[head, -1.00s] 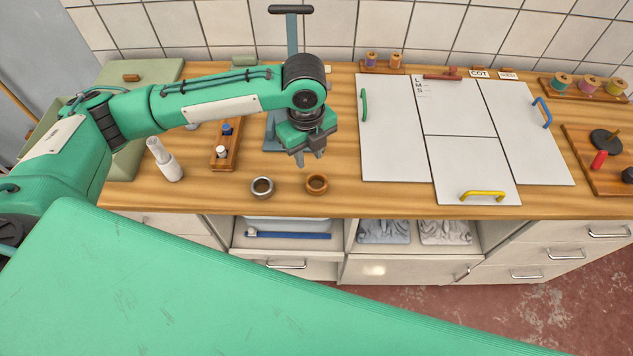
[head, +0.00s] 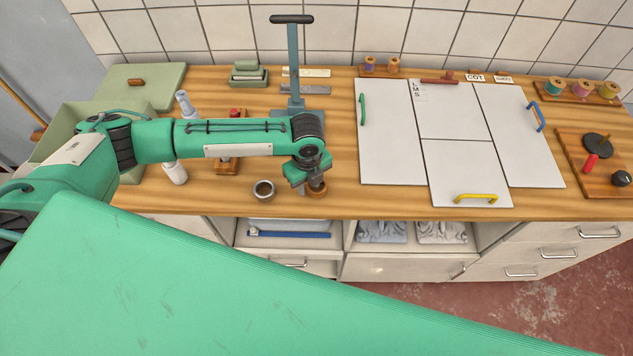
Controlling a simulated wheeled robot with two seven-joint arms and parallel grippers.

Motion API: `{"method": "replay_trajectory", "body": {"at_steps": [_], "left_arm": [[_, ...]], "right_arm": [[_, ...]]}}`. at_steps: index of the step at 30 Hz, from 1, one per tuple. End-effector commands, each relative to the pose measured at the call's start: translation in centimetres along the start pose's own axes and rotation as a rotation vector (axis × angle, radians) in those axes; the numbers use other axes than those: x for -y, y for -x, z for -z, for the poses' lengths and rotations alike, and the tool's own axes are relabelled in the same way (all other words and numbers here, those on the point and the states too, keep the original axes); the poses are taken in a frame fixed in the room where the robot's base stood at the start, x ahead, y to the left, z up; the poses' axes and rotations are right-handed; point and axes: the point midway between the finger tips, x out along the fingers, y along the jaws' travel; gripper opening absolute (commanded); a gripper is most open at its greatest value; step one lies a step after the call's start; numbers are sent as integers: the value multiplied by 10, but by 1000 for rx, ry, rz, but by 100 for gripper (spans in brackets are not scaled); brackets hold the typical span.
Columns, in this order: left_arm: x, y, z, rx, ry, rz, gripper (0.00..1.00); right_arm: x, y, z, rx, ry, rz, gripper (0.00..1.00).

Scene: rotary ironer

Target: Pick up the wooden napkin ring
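The wooden napkin ring (head: 317,190) is a small brown ring on the wooden worktop near its front edge. My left gripper (head: 314,184) points down right at the ring, and its fingers overlap the ring's top in the head view. The fingertips are mostly hidden, so I cannot tell whether they are open or shut on it. A grey metal ring (head: 264,190) stands just to the left, apart from the gripper. My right gripper is not in view.
White boards (head: 392,140) with coloured handles lie to the right. A blue-grey press with a tall lever (head: 292,62) stands behind the gripper. The worktop's front edge is close.

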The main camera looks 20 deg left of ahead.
Motion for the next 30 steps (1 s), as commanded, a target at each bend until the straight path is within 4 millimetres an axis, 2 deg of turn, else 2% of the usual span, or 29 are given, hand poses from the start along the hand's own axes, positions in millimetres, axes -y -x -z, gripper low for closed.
{"method": "replay_trajectory", "body": {"at_steps": [4, 11, 16, 30], "left_arm": [[-1, -14, 1, -1, 0, -2, 30], [0, -17, 0, 0, -1, 0, 30], [0, -17, 0, 0, -1, 0, 1], [0, -13, 0, 0, 0, 1, 0]], "right_arm": [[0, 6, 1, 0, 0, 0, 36], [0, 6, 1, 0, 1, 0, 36], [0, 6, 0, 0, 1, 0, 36], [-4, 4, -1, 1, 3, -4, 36]]}}
